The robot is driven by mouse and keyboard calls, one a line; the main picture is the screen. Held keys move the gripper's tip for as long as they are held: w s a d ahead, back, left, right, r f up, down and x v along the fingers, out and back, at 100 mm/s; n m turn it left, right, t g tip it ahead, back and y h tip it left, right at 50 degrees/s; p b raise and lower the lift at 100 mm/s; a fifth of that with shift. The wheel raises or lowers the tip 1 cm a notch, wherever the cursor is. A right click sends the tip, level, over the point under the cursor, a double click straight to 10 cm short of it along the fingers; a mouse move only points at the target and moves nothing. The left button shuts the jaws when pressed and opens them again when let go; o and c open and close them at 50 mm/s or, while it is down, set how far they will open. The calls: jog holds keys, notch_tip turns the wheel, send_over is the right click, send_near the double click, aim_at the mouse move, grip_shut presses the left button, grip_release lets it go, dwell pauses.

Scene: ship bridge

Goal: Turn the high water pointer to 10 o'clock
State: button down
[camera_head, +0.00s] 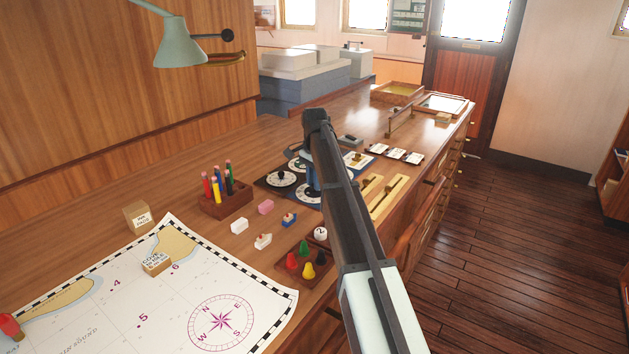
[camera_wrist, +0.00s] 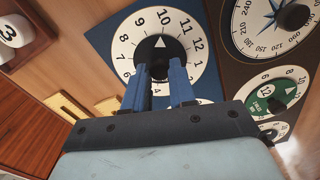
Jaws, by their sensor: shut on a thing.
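A white clock dial (camera_wrist: 200,62) on a blue plate fills the top middle of the wrist view, with hour numbers around its edge. Its black round knob (camera_wrist: 150,50) bears a white triangle pointer (camera_wrist: 159,43), which points at about 10. My gripper (camera_wrist: 159,76) is shut on this knob, with a blue finger on each side. The fingers hide the lower part of the dial, and no name label can be read. In the head view my gripper (camera_head: 312,186) reaches down onto the dial group, and my arm covers part of it.
A compass-like dial (camera_wrist: 270,25) and a green-centred dial (camera_wrist: 282,93) stand close to the right in the wrist view. Brass slides (camera_head: 386,194), a pencil block (camera_head: 227,198), a tray of coloured pawns (camera_head: 291,274) and a chart (camera_head: 135,305) lie around the dials.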

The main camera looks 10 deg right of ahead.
jog(key=shift+m, duration=0.4)
jog(key=c, duration=0.9)
grip_release()
jog(key=shift+r, duration=0.1)
notch_tip(320, 180, up, 14)
jog(key=shift+f, duration=0.15)
